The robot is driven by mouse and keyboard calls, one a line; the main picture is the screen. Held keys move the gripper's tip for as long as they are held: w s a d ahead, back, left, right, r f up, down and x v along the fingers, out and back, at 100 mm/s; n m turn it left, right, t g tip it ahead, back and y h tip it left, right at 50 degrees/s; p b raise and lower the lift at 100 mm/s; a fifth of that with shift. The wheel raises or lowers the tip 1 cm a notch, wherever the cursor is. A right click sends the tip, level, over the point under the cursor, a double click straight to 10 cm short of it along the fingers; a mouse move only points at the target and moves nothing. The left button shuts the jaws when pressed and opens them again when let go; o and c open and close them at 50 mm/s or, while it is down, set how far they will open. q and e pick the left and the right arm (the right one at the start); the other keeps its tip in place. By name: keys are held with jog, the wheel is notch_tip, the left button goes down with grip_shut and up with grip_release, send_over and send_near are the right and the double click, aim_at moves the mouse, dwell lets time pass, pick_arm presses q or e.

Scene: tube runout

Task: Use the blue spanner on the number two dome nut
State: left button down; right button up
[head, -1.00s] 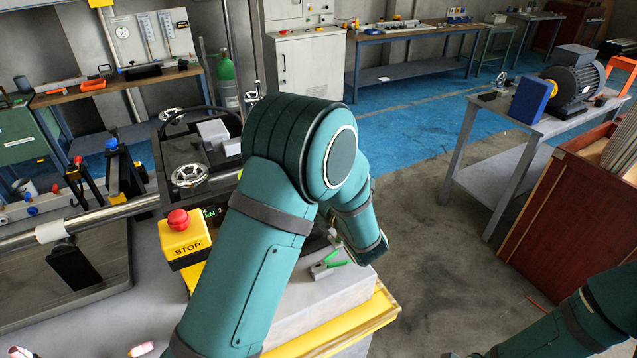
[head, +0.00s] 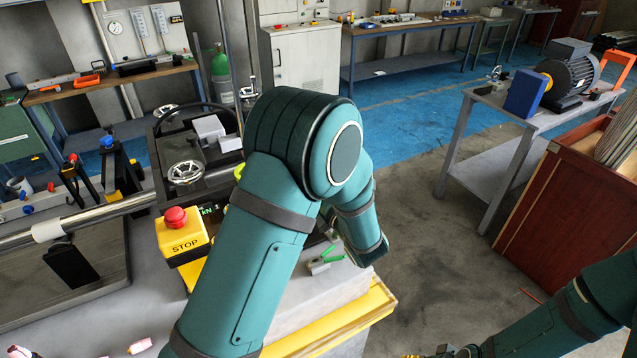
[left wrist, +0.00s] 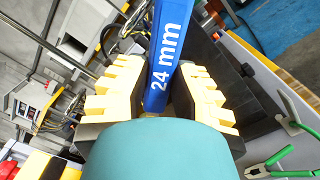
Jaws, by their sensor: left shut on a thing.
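In the left wrist view my left gripper (left wrist: 160,82) is shut on the blue spanner (left wrist: 168,45), its cream ridged fingers on either side of the shaft. The spanner is marked "24 mm" and runs up out of that frame, so its working end is not shown. In the head view my left arm hides this gripper and the spanner. Only a sliver of my right gripper (head: 445,353) shows at the bottom edge, so its fingers cannot be made out. I cannot pick out the number two dome nut in either view.
A yellow STOP box (head: 183,240) with a red button stands left of my left arm. Green-handled pliers (head: 327,260) lie on a grey block right of the arm, also in the wrist view (left wrist: 283,165). A handwheel (head: 187,172) and steel bar (head: 105,213) are at left.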

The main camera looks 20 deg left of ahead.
pick_arm(q)
jog(key=shift+p+v, duration=0.45)
jog(key=shift+v, duration=2.05)
